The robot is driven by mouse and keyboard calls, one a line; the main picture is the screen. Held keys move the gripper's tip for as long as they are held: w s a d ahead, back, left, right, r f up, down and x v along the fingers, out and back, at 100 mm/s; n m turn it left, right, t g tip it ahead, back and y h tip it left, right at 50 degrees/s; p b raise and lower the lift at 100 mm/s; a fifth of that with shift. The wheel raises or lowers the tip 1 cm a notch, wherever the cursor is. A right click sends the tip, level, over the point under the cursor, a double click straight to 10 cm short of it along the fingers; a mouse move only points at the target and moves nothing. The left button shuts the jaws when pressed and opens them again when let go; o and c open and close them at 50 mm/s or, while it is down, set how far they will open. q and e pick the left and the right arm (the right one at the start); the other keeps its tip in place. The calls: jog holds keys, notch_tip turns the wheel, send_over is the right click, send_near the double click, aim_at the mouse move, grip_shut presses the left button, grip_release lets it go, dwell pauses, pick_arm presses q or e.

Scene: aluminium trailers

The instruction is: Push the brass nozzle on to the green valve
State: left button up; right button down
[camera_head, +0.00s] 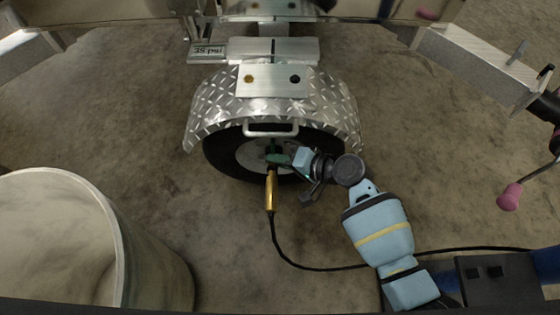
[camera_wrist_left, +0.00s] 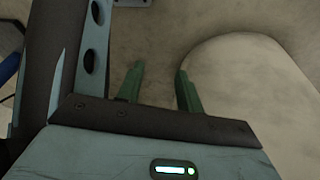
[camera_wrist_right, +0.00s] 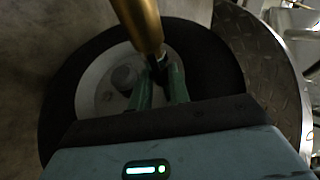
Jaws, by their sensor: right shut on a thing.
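The brass nozzle (camera_head: 270,192) hangs in front of the lower part of the wheel, with a black hose running from its lower end. My right gripper (camera_head: 279,160) is at its upper end. In the right wrist view the nozzle (camera_wrist_right: 139,24) comes in from the top, and its dark end lies between the green fingers (camera_wrist_right: 161,78), which are shut on it. I cannot make out the green valve; the fingers and nozzle cover part of the wheel hub. My left gripper (camera_wrist_left: 160,88) is open and empty in the left wrist view; it does not show in the head view.
The black tyre (camera_head: 228,158) sits under a diamond-plate fender (camera_head: 215,105) with a handle (camera_head: 270,129). A "35 PSI" plate (camera_head: 208,52) is above. A pale round drum (camera_head: 150,255) stands at lower left. The black hose (camera_head: 300,267) crosses the concrete floor.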

jog(key=shift+w+r+b, duration=0.1)
jog(key=shift+w+b, duration=0.55)
jog(key=shift+w, duration=0.3)
jog(key=shift+w+r, duration=0.15)
jog(key=shift+w, duration=0.2)
jog(key=c, duration=1.2)
grip_release()
jog(key=shift+c, duration=0.2)
jog(key=shift+d, duration=0.1)
jog(key=shift+s, duration=0.15)
